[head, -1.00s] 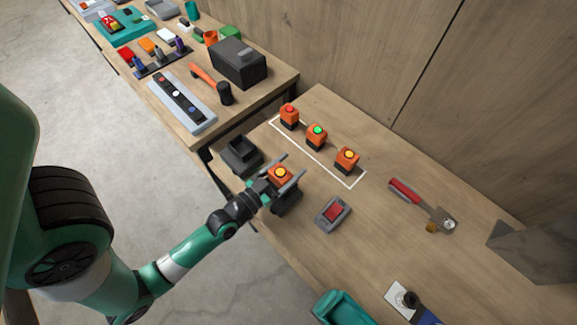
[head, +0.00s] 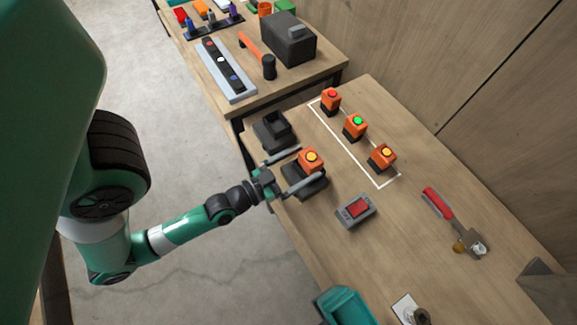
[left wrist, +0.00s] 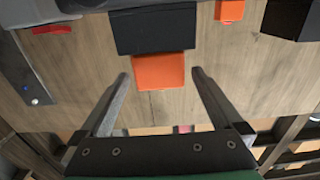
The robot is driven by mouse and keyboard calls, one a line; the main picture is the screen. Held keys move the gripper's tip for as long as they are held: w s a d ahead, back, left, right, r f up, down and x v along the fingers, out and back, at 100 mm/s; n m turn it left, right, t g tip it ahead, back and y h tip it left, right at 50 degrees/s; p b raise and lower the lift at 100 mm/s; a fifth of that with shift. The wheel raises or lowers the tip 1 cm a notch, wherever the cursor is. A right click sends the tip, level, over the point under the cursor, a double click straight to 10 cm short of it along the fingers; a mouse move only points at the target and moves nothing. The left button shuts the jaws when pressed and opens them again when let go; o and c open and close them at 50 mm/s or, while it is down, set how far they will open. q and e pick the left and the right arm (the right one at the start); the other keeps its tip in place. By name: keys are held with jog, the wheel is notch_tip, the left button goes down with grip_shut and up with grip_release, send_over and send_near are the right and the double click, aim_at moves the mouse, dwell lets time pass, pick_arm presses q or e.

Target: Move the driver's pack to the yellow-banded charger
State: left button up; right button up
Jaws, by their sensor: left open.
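No coloured band can be made out on either. My left gripper (head: 312,164) is open, with one finger on each side of the seated pack. In the left wrist view the orange pack (left wrist: 160,72) lies between and just beyond the fingertips, with clear gaps. Three orange packs with red (head: 331,98), green (head: 355,123) and yellow (head: 382,156) tops stand along the white outline. My right gripper is not in view.
A grey box with a red panel (head: 357,209) stands in front of the charger. A red-handled tool (head: 438,203) lies to the right. A teal bin (head: 345,306) is at the front edge.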

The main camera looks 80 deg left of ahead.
pick_arm(q)
jog(key=v, duration=0.5)
jog(key=shift+s+d, duration=0.1)
jog(key=shift+s, duration=0.15)
dwell(0.4)
